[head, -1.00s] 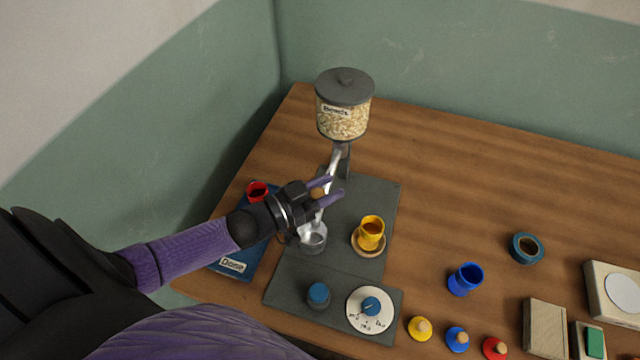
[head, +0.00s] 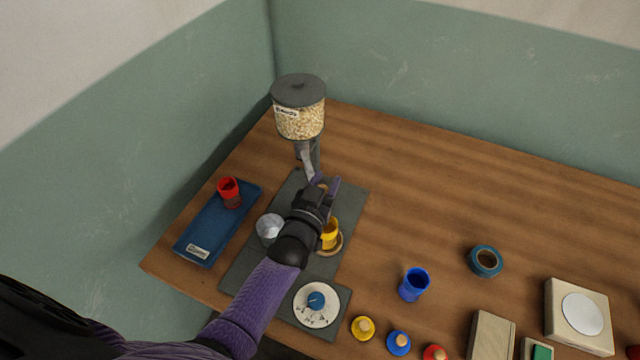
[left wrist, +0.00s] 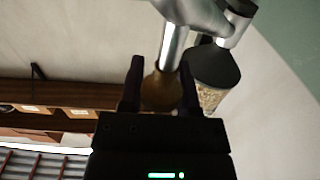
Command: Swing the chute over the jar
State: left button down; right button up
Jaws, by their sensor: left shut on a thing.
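The metal chute (head: 307,163) hangs below the hopper (head: 298,112), which is filled with pale grains and has a grey lid. It slants down to the right towards the yellow jar (head: 331,233). My left gripper (head: 325,186) is shut on the chute's wooden knob. In the left wrist view the knob (left wrist: 160,92) sits between the fingers, below the metal tube (left wrist: 173,45). The chute's outlet is hidden behind the gripper in the head view. My right gripper is not in view.
A metal cup (head: 269,229) stands left of my gripper on the grey mat (head: 345,204). A blue tray (head: 205,233) with a red cup (head: 229,188) lies further left. A white dial (head: 317,304) is in front. A blue cup (head: 414,284) and tape roll (head: 486,261) stand right.

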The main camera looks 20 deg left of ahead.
pick_arm(q)
jog(key=shift+w+d+f+n+y, duration=0.1)
jog(key=shift+w+d+n+y, duration=0.2)
jog(key=shift+n+y, duration=0.35)
jog(key=shift+c, duration=1.6)
grip_release()
jog(key=shift+w, duration=0.1)
jog(key=s+p, duration=0.2)
jog(key=s, duration=0.8)
jog(key=shift+d, duration=0.4)
